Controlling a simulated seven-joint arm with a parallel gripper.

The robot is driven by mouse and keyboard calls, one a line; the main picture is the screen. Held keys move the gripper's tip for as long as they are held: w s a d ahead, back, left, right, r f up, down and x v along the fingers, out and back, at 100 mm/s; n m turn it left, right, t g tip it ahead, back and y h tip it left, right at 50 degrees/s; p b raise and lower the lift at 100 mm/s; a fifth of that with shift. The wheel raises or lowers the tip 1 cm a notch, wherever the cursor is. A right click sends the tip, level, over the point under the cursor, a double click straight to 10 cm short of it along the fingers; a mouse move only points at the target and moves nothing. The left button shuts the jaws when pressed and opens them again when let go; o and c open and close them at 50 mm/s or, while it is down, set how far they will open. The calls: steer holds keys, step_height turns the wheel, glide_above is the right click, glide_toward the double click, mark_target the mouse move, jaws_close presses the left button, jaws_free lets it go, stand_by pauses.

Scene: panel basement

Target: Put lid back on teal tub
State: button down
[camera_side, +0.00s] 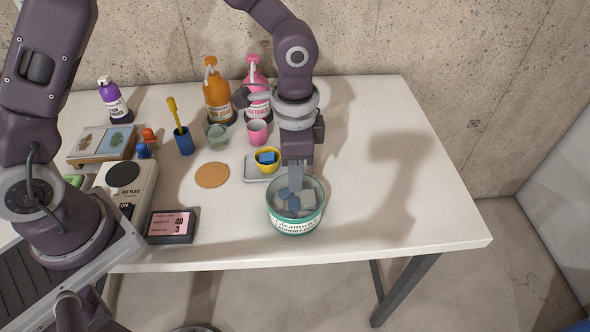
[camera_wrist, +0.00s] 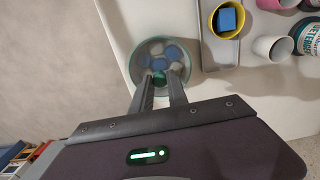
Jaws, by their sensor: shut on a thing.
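The teal tub (camera_side: 295,222), with a lettered white label band, stands near the table's front edge. Blue and pale lumps (camera_side: 293,199) show inside it. My gripper (camera_side: 296,189) points straight down at the tub's mouth. In the wrist view, my gripper (camera_wrist: 160,86) is shut on a small teal knob (camera_wrist: 158,77), which looks like the handle of a clear lid (camera_wrist: 146,67). The lid lies over the tub's mouth, and the lumps show through it. I cannot tell whether its edge is seated on the rim or slightly above it.
Behind the tub, a yellow bowl (camera_side: 267,166) with a blue block stands on a grey tray (camera_side: 252,173). Left are a cork disc (camera_side: 212,175), a display box (camera_side: 171,226) and a hot plate (camera_side: 126,186). Pump bottles (camera_side: 217,95) stand at the back. The table's right side is clear.

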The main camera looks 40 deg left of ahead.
stand_by(0.4)
steer(key=c, duration=0.7)
jaws_free()
steer(key=shift+r, duration=3.5)
steer(key=shift+c, duration=0.3)
